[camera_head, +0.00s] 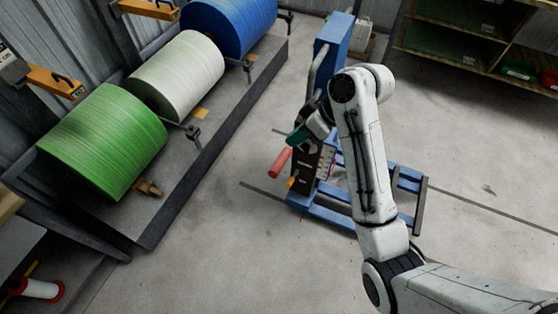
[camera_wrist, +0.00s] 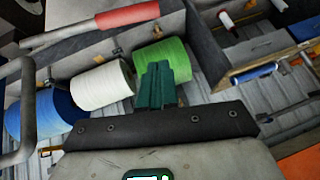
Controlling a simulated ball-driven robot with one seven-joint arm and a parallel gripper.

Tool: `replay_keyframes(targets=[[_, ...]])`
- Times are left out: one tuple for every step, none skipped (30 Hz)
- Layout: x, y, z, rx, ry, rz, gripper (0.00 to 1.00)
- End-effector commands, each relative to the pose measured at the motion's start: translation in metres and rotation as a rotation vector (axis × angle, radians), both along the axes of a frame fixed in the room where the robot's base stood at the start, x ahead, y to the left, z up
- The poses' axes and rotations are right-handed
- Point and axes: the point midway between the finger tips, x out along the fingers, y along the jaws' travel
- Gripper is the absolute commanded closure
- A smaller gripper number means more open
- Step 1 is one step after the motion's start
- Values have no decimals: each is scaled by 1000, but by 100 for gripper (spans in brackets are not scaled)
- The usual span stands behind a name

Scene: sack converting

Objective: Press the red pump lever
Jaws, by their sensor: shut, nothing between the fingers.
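The red pump lever (camera_head: 281,162) sticks out from the lower body of a blue machine (camera_head: 334,42) on the floor. In the wrist view the red lever (camera_wrist: 127,14) shows at the top, on a grey rod running left. My gripper (camera_head: 297,137) is just above the lever in the head view, and they look apart. In the wrist view the dark green fingers of my gripper (camera_wrist: 158,70) are together and empty, below and right of the red grip. My arm hides part of the machine.
Green (camera_head: 106,140), white (camera_head: 176,74) and blue (camera_head: 229,22) rolls lie on a dark platform (camera_head: 207,127) at left. The machine's blue base frame (camera_head: 333,217) spreads under my arm. Shelves (camera_head: 468,38) stand at upper right. Floor between platform and machine is clear.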

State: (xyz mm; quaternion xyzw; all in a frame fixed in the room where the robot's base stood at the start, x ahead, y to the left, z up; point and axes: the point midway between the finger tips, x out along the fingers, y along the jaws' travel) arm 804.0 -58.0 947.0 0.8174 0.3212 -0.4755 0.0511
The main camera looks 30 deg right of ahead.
Motion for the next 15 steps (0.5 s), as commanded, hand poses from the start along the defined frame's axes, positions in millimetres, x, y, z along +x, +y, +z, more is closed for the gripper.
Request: replay_keyframes(targets=[[2,5,-8,1,4,1,100],[4,7,-13,1,5,1,100],[7,11,-19,1,5,1,100],[8,14,-24,0,5,3,100],[10,18,-29,0,5,3,100],[14,21,-35,0,4,3,100],[15,24,-41,0,6,2,100],[18,26,-45,0,4,1,100],[20,30,-52,0,5,0,100],[22,33,-56,0,5,2,100],[24,36,-61,0,5,2,100],[26,39,-66,0,4,1,100],[25,39,-71,0,5,0,100],[22,38,-76,1,6,-1,100],[21,38,-81,0,5,-2,100]])
